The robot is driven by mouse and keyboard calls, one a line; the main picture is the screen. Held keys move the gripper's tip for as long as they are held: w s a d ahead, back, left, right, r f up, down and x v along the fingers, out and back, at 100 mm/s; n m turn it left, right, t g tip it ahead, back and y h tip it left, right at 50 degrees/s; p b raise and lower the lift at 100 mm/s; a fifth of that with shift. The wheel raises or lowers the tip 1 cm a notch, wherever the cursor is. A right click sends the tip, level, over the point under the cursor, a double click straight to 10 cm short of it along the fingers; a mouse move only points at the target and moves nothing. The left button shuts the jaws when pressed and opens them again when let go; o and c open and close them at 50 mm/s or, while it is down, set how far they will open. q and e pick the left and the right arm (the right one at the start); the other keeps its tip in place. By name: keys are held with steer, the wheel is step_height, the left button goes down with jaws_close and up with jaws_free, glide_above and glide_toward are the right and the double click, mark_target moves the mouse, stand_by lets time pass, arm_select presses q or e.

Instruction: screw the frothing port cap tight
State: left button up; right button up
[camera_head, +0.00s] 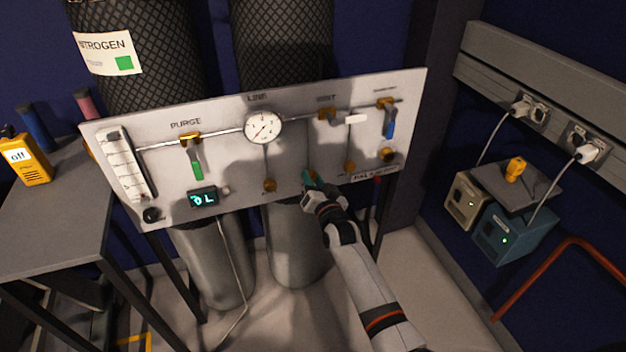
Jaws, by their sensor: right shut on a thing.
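A grey-white gas panel (235,190) stands upright in front of me. My right gripper (314,178) reaches up from the lower right to the panel's lower middle. It is shut on a small brass cap (311,172), mostly hidden by the fingers, which I take for the frothing port cap. Its threads and seating cannot be seen. My left gripper is not in view.
The panel carries a gauge (263,127), a green-handled valve (195,160) and a blue-handled valve (389,120). A grey table (55,225) with a yellow meter (27,160) is at left. A teal box (512,235) and red pipe (545,275) are at right.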

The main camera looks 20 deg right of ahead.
steer(key=o, duration=1)
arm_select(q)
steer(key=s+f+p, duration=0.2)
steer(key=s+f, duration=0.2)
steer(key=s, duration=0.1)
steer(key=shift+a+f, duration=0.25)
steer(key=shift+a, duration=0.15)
arm_select(e)
steer(key=s, duration=1.2)
steer(key=shift+d, duration=0.25)
steer(key=shift+f, duration=0.1)
